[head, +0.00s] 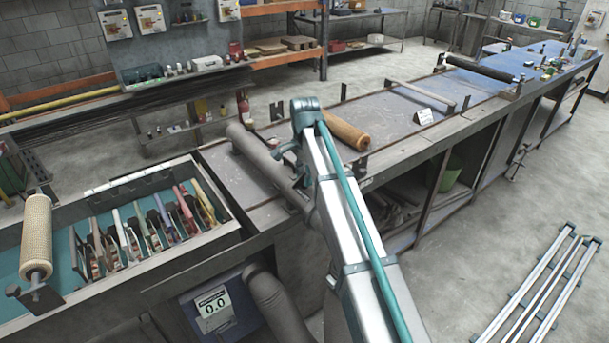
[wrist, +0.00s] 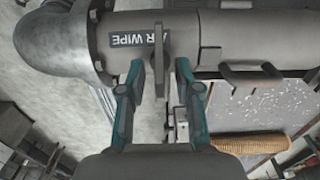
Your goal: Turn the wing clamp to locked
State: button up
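The wing clamp (wrist: 160,48) is a grey upright plate on the grey pipe, standing in front of the "AIR WIPE" label (wrist: 122,41) and covering part of it. The pipe (wrist: 232,30) runs across the top of the wrist view and also shows in the head view (head: 250,150). My gripper (wrist: 160,70) is open, with one teal finger on each side of the wing's lower part. A gap shows on both sides, so the fingers look apart from the wing. In the head view my arm hides the wing clamp and most of the gripper.
A tan mesh roll (head: 345,130) lies on the bench right of my arm; it also shows in the wrist view (wrist: 255,145). A dark handle (wrist: 250,72) sticks out from the pipe right of the fingers. A tool tray (head: 150,225) is at left.

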grip_shut()
jog(key=shift+n, duration=0.4)
jog(key=n, duration=0.3)
jog(key=shift+n, duration=0.3)
jog(key=n, duration=0.4)
jog(key=shift+n+b, duration=0.3)
jog(key=n, duration=0.4)
jog(key=shift+n, duration=2.5)
